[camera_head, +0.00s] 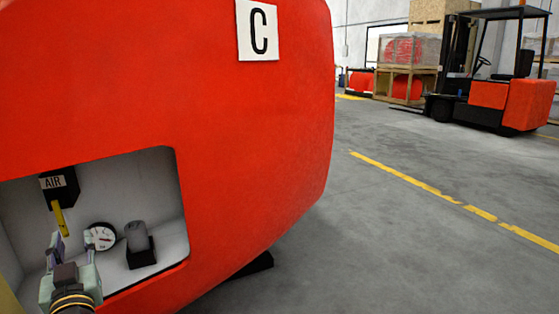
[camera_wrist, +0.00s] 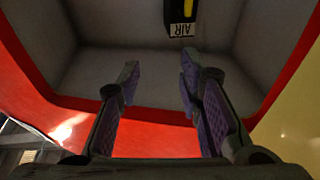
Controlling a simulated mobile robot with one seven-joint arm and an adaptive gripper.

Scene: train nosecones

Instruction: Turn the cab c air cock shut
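The cab C nosecone (camera_head: 250,130) is red and carries a white sign with a black C (camera_head: 257,31). In its recess, the air cock (camera_head: 58,200) is a black block labelled AIR with a yellow handle (camera_head: 60,217) that hangs down, tilted slightly. In the wrist view the AIR label (camera_wrist: 181,30) appears upside down at the top, and the yellow handle (camera_wrist: 188,8) is cut off by the frame edge. My gripper (camera_head: 73,243) is in front of the recess, just below the handle in the head view. Its fingers (camera_wrist: 160,70) are apart with nothing between them.
A round white gauge (camera_head: 102,236) and a dark grey knob on a black base (camera_head: 139,245) are in the recess, right of my gripper. The recess rim (camera_head: 180,205) surrounds them. A forklift (camera_head: 490,75) and crates (camera_head: 405,82) stand far right; the floor between is clear.

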